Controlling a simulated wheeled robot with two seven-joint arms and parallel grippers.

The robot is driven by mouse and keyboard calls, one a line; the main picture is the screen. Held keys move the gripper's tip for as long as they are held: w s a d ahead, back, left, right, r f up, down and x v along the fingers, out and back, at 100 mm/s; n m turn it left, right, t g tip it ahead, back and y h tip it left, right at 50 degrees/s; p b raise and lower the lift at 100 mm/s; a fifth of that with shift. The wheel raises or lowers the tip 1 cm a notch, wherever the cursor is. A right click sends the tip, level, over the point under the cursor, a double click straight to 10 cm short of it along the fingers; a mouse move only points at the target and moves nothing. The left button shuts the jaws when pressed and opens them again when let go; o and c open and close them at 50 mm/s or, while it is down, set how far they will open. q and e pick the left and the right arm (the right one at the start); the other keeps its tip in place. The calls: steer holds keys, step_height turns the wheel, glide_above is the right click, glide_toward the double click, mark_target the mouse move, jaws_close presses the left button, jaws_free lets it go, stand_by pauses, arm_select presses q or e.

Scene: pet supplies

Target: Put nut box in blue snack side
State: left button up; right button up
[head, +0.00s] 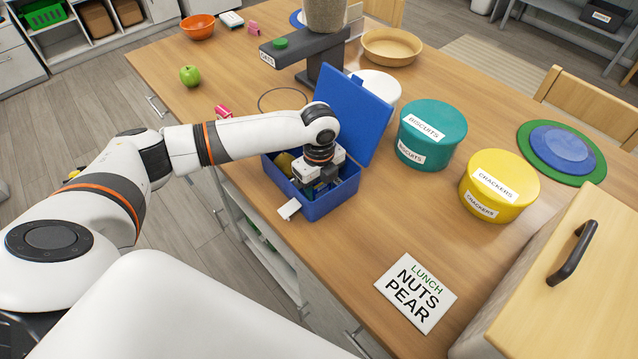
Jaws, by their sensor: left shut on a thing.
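The blue snack box (345,190) stands on the table with its lid (355,112) raised at the back. A yellow-green pear (284,163) shows in its left part. My left gripper (318,187) reaches down into the right part of the box. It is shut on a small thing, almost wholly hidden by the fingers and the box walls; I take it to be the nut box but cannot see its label. I cannot tell whether it touches the box floor. My right gripper is not in view.
A teal biscuits tub (432,135) and a yellow crackers tub (500,188) stand right of the box. A card (415,291) reading "LUNCH NUTS PEAR" lies in front. A wooden bin (560,290) fills the right front.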

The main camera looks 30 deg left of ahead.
arm_select(q)
steer(key=shift+f, duration=0.1)
steer(key=o, duration=0.9)
steer(key=shift+o, duration=0.3)
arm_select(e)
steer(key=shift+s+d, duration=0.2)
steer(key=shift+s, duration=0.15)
arm_select(q)
step_height(320, 180, up, 12)
steer(key=shift+r+b, duration=0.15)
steer(key=shift+b, duration=1)
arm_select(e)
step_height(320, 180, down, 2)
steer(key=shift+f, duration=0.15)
